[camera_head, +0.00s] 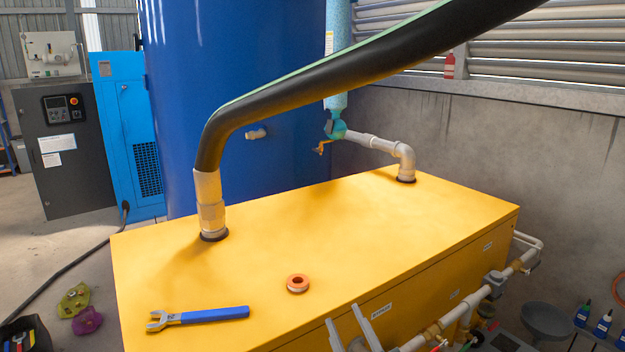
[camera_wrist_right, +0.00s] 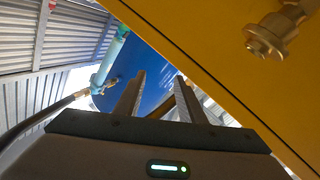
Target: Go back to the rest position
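My right gripper (camera_head: 342,314) shows at the bottom edge of the head view, in front of the yellow cabinet (camera_head: 300,225). Its two grey fingers are apart with nothing between them. In the right wrist view the fingers (camera_wrist_right: 160,77) also stand apart and empty, with the cabinet's yellow side (camera_wrist_right: 225,45) above and to the right of them. My left gripper is not in view.
A blue-handled wrench (camera_head: 205,315) and an orange tape roll (camera_head: 298,283) lie on the cabinet top. A thick black hose (camera_head: 330,85) rises from it. Pipes and valves (camera_head: 470,305) run along its right side, near the gripper. A blue tank (camera_head: 240,100) stands behind.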

